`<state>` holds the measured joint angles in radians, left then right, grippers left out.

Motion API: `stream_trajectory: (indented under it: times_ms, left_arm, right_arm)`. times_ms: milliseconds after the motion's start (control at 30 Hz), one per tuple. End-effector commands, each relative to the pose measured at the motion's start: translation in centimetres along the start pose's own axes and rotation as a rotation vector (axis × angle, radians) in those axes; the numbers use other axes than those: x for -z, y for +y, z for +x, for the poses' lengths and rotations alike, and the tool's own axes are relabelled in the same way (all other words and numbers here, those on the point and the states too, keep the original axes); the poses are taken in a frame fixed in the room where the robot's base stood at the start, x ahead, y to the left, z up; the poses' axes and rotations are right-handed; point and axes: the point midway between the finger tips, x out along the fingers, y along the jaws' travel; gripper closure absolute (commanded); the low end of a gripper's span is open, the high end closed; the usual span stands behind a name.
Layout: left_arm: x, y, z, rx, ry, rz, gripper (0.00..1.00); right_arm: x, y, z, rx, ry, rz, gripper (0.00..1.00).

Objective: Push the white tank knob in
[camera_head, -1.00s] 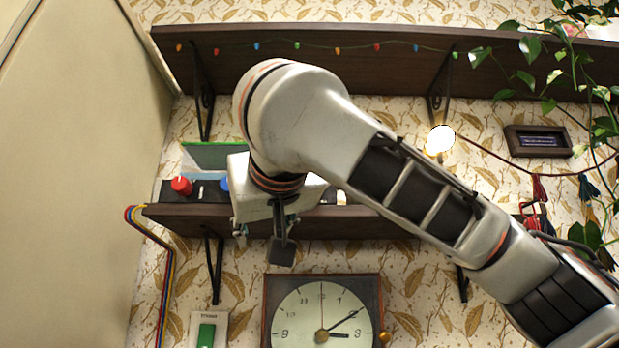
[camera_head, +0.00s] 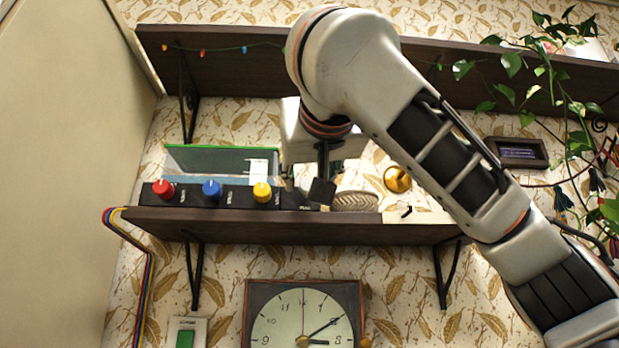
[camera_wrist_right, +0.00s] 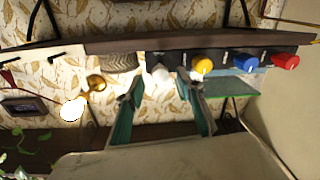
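The white knob (camera_wrist_right: 161,75) shows in the right wrist view, which is upside down, on the dark panel beside the yellow knob. In the head view it is hidden behind my right gripper (camera_head: 322,190), which hangs in front of the panel's right end. In the right wrist view my right gripper (camera_wrist_right: 164,95) has its two fingers spread, with the white knob seen between them. I see nothing held, and I cannot tell whether a finger touches the knob. My left gripper is in neither view.
Red (camera_head: 163,190), blue (camera_head: 212,190) and yellow (camera_head: 262,192) knobs sit on the panel left of my gripper. A green-edged tank (camera_head: 222,160) stands behind. A clock (camera_head: 303,322) hangs below the shelf (camera_head: 270,226).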

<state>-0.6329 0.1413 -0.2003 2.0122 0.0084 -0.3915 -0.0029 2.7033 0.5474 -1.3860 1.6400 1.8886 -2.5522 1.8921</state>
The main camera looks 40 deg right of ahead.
Motion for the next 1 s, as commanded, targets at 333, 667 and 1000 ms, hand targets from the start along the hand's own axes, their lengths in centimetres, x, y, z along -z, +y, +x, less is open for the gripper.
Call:
stream_trajectory:
  times_ms: [333,667,1000]
  left_arm:
    - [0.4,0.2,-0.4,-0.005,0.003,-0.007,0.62]
    - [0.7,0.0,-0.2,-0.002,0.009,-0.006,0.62]
    - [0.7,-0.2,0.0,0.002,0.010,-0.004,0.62]
  right_arm:
    - [0.1,0.1,2.3,0.000,0.001,0.001,0.63]
    - [0.0,0.0,2.3,0.000,0.001,0.000,0.79]
    - [-0.2,-0.1,3.5,0.001,-0.004,0.001,1.00]
